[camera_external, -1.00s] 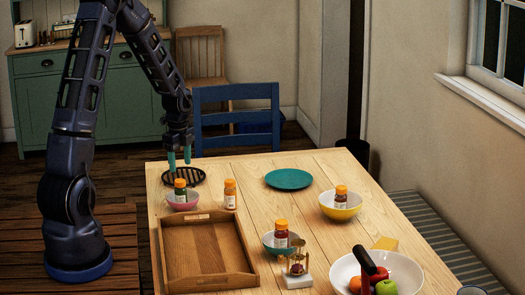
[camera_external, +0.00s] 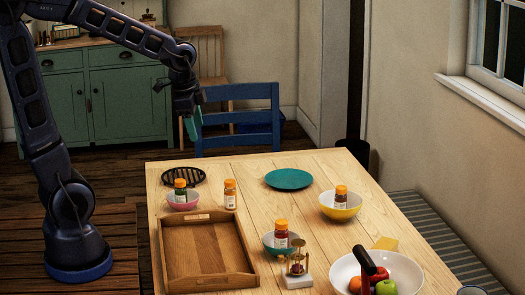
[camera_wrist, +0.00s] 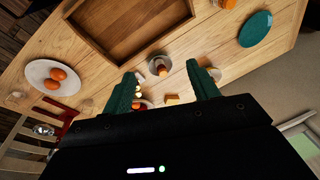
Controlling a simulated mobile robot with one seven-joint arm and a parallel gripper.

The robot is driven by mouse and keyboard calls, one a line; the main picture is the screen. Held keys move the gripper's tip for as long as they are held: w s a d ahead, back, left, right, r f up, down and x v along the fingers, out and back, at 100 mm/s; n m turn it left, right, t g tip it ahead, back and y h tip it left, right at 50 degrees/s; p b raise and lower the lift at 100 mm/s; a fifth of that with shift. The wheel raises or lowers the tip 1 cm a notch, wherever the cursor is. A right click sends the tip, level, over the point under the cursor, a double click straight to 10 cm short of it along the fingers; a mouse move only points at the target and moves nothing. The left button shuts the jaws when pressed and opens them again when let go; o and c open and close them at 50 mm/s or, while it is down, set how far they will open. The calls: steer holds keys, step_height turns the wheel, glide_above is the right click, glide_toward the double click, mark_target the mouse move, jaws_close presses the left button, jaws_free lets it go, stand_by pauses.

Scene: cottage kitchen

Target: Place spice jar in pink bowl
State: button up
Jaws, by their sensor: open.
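The pink bowl (camera_external: 184,204) stands at the far left of the table in the external view. A spice jar (camera_external: 180,187) with an orange cap stands upright in it. A second spice jar (camera_external: 230,194) stands on the bare table just right of the bowl. My gripper (camera_external: 192,128) is raised above and behind the bowl, apart from it, near the blue chair. In the wrist view its two teal fingers (camera_wrist: 161,70) are spread with nothing held between them. The pink bowl cannot be made out clearly in the wrist view.
More jars stand in a yellow bowl (camera_external: 341,211) and a teal bowl (camera_external: 268,242). The middle is partly clear.

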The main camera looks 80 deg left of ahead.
steer(key=s+d+r+n+t+h, duration=0.1)
steer(key=s+d+r, duration=0.4)
steer(key=s+d, duration=0.7)
steer(key=d+n+t, duration=0.1)
steer(key=d+n, duration=0.1)
steer(key=shift+d+r+n, duration=0.3)
steer(key=shift+d+r, duration=0.05)
